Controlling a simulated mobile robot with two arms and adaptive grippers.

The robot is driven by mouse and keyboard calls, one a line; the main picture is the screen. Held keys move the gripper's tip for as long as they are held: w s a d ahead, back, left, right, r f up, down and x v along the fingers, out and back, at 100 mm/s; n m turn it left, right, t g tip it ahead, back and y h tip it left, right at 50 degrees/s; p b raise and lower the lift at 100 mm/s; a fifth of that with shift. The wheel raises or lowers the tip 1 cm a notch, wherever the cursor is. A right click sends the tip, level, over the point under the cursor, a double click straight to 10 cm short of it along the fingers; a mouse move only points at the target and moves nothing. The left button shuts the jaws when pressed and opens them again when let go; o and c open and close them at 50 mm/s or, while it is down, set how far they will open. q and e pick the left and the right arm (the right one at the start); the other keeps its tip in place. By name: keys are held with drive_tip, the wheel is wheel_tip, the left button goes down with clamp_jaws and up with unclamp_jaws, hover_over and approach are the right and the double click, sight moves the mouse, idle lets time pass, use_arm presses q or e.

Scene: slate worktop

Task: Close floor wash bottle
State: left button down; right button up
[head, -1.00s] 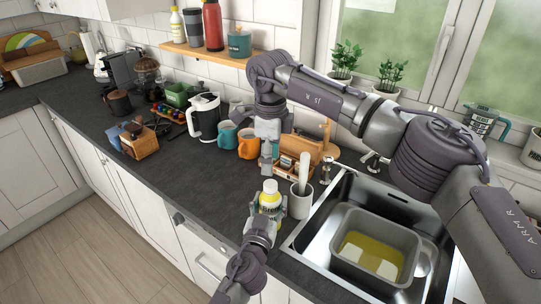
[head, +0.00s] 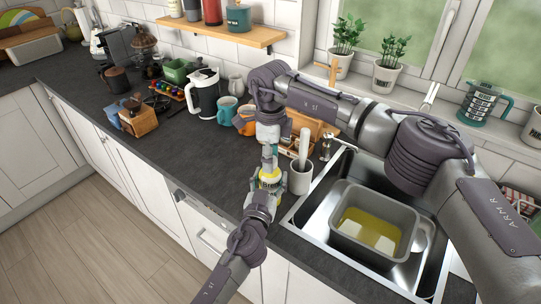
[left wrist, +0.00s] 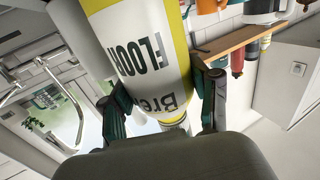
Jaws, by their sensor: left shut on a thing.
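The floor wash bottle (head: 269,178), yellow and white, stands upright near the front edge of the worktop, left of the sink. My left gripper (head: 263,191) is shut on it from the front. In the left wrist view the bottle (left wrist: 150,60), with large FLOOR lettering, sits between the two dark finger pads (left wrist: 162,112). My right gripper (head: 270,157) points down right over the bottle's top. Its fingers cover the top, so the cap is hidden. I cannot tell whether they are apart or touching it.
A white utensil pot (head: 300,178) stands close on the right, then the sink (head: 300,218) with a grey basin (head: 346,228). Blue (head: 227,110) and orange mugs and a wooden rack (head: 312,124) stand behind. The worktop to the left (head: 205,155) is clear.

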clamp_jaws()
drive_tip(key=o, duration=0.5)
unclamp_jaws()
wheel_tip(320, 180, up, 12)
use_arm(q)
drive_tip(key=shift+c, duration=1)
unclamp_jaws()
drive_tip(key=shift+s, duration=0.1)
drive_tip(key=v, duration=1.1)
drive_tip(key=shift+s, duration=0.4)
